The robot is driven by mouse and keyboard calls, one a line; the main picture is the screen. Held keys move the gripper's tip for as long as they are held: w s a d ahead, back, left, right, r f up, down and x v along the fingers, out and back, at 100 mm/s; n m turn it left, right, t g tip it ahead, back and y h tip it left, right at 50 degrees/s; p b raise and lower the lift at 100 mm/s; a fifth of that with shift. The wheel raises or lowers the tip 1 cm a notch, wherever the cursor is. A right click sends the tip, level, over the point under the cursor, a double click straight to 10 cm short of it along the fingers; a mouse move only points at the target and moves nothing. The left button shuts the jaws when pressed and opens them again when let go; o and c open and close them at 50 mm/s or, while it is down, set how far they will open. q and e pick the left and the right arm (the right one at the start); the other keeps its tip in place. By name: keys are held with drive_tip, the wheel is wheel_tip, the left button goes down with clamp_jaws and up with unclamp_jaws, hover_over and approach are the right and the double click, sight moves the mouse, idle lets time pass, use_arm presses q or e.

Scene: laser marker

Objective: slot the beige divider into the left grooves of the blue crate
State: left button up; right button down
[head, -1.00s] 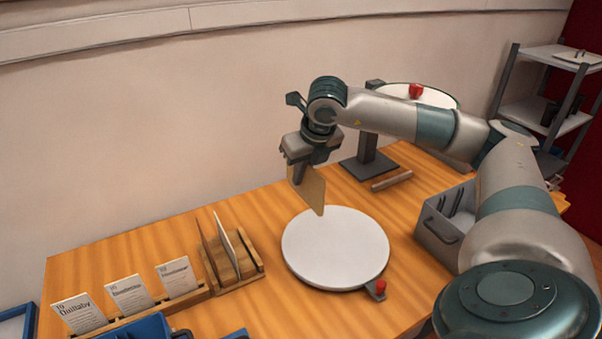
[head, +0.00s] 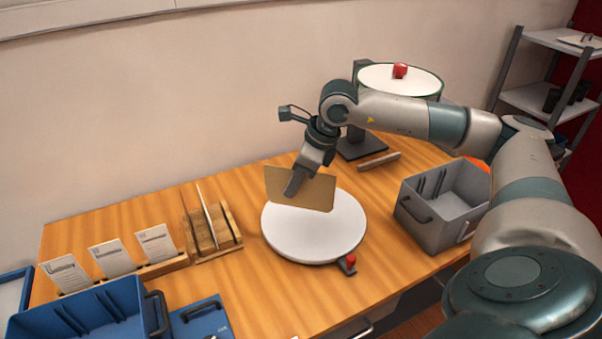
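The beige divider (head: 318,193), a flat tan panel, is held by my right gripper (head: 292,190) above the white round turntable. The gripper is shut on its left part, and the panel's broad face is turned toward the camera. The blue crate (head: 85,311) stands at the bottom left, partly cut off by the picture's edge. Dark groove ribs show on its inner far wall, and a dark handle is on its right end. The crate and the divider are well apart. My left gripper is not in view.
The turntable (head: 315,228) has a red knob (head: 351,260). A wooden rack (head: 217,248) holds upright panels. Cards (head: 112,261) stand in a wooden holder. A blue lid-like piece (head: 203,318) lies beside the crate. A grey crate (head: 425,232) stands at right.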

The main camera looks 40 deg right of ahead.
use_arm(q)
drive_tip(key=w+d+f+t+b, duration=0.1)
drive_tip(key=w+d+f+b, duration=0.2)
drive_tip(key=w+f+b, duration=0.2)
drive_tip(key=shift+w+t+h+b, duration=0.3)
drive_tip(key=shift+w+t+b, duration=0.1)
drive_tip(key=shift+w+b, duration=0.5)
use_arm(e)
drive_tip(key=s+a+f+n+g+h, duration=0.1)
drive_tip(key=s+a+f+n+g, duration=0.1)
drive_tip(key=a+n, duration=0.4)
drive_tip(key=s+a+f+n+g, duration=0.3)
drive_tip(key=a+f+n, duration=0.2)
drive_tip(key=n, duration=0.8)
drive_tip(key=s+a+f+n+g+h, duration=0.1)
drive_tip(key=s+a+f+n+g, duration=0.2)
drive_tip(key=a+n, duration=0.4)
drive_tip(key=shift+a+f+n+h, duration=0.3)
drive_tip(key=shift+f+n, duration=0.05)
drive_tip(key=shift+n, duration=1.15)
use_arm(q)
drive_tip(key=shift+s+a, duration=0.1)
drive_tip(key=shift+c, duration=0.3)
use_arm(e)
drive_tip(key=shift+s, duration=0.1)
